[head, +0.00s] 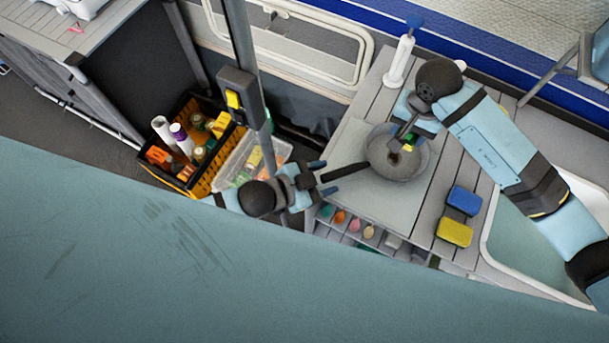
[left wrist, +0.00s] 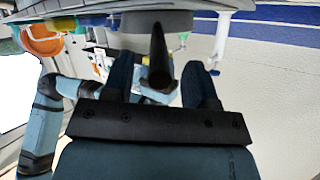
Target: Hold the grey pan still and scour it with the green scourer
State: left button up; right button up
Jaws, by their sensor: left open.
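The grey pan (head: 408,168) sits on the slatted counter, its dark handle (head: 343,173) pointing left. My left gripper (head: 324,179) is open at the handle's end. In the left wrist view, the handle (left wrist: 158,65) lies between the two blue fingers, with gaps on both sides, and the pan (left wrist: 150,20) is beyond. My right gripper (head: 400,138) reaches down into the pan from the upper right. A bit of the green scourer (head: 409,143) shows at its fingertips; the rest is hidden. A dark brown patch (head: 394,146) shows on the pan's inside.
A blue sponge (head: 463,200) and a yellow sponge (head: 454,233) lie on the counter beside the sink (head: 497,240). A white bottle (head: 400,62) stands behind the pan. A crate of bottles (head: 160,177) and a clear bin (head: 228,172) are at left. Bare counter lies below the pan.

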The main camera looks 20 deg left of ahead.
pick_arm(q)
jog(key=shift+x, duration=1.1)
grip_shut()
